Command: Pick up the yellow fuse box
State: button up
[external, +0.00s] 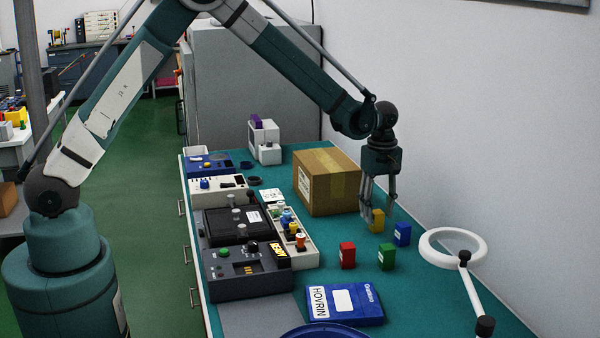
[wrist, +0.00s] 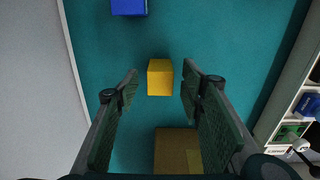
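The yellow fuse box (external: 377,220) stands on the teal bench top, beside the blue fuse box (external: 402,234). In the wrist view the yellow box (wrist: 160,77) shows just beyond and between my fingertips, with clear space on both sides. My gripper (external: 377,208) points down at the yellow box in the external view, with a finger partly in front of it. In the wrist view my gripper (wrist: 160,85) has its two fingers apart, with nothing between them that they touch. How far the tips are above the bench is hard to tell.
A cardboard box (external: 325,182) stands close to the left of my gripper. Red (external: 347,255) and green (external: 386,257) boxes stand in front. A blue packet (external: 345,303), a white ring lamp (external: 453,247) and dark test equipment (external: 245,270) are also on the bench. A wall runs along the right.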

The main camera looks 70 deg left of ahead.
aim_at(377, 211)
jog(key=shift+f, duration=1.7)
jog(key=c, duration=1)
